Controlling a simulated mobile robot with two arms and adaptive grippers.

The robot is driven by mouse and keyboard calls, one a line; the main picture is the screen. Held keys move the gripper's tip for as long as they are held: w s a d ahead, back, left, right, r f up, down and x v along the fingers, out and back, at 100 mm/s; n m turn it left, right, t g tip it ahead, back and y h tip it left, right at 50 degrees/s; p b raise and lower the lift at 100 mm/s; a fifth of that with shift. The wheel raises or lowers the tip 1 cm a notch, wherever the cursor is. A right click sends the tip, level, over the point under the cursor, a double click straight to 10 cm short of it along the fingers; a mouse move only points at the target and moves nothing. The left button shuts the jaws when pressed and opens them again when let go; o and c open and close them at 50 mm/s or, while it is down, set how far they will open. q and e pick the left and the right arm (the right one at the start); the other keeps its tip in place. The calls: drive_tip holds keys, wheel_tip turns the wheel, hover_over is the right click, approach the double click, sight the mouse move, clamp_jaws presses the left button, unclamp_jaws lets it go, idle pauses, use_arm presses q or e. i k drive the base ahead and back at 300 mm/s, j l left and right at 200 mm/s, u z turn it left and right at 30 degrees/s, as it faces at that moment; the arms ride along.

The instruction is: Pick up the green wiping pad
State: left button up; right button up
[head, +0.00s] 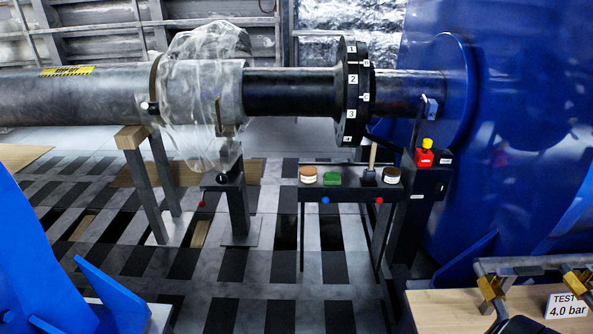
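The green wiping pad (332,178) is a small block lying on a narrow dark shelf (345,193) below the flanged pipe. It is between a round tin with an orange-brown top (308,175) on its left and a dark holder with an upright wooden handle (371,160) on its right. Nothing covers the pad from this viewpoint. Neither of my grippers can be made out in the head view.
A second dark-topped tin (391,175) stands right of the holder. A red block with a yellow top (424,157) sits beyond it. The black numbered flange (352,92) hangs above the shelf. A wooden bench (455,310) is at lower right. Chequered floor lies in front.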

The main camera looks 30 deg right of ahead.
sight(330, 177)
drive_tip(key=i+z, duration=0.3)
drive_tip(key=i, duration=0.2)
drive_tip(key=i+j+z, duration=0.25)
drive_tip(key=i, duration=0.25)
